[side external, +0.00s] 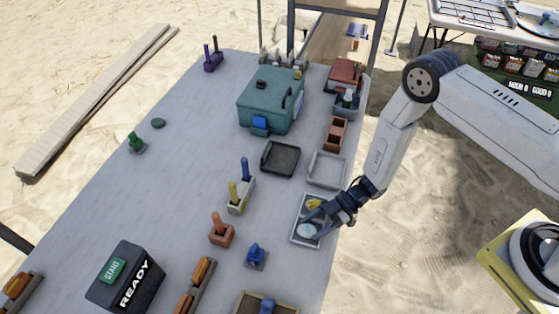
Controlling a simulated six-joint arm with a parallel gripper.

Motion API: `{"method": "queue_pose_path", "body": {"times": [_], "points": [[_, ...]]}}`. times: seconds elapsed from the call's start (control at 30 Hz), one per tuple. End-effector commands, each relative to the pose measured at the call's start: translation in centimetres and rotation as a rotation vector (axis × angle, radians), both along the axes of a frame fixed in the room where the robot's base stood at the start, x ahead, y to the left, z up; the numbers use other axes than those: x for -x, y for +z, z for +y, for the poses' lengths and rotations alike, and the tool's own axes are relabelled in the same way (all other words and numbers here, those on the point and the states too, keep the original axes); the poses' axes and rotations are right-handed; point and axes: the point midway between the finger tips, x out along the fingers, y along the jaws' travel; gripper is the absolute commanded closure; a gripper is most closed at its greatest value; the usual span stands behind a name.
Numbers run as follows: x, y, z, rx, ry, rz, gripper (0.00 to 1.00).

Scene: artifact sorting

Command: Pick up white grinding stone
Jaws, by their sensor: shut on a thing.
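A white, rounded grinding stone (307,231) is in the near part of a light grey tray (293,237) at the table's right edge. My gripper (310,221) reaches down into this tray from the right and is shut on the stone. The fingers partly cover the stone. Whether the stone touches the tray floor cannot be told. A small yellow object (313,203) lies in the far part of the same tray, beside my gripper.
An empty grey tray (327,169) and a dark tray (280,159) are behind. A teal box (270,100) stands farther back.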

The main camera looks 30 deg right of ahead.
Motion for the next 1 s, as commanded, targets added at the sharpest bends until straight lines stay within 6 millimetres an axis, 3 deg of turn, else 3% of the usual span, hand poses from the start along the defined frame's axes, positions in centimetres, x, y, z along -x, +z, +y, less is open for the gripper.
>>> {"method": "queue_pose_path", "body": {"times": [0.27,0.47,1.0], "points": [[-0.1,1.2,0.0,0.000,0.000,-0.001,1.00],[-0.1,3.1,0.0,0.000,0.000,-0.002,1.00],[5.3,9.4,-2.5,0.000,-0.002,0.002,1.00]]}}
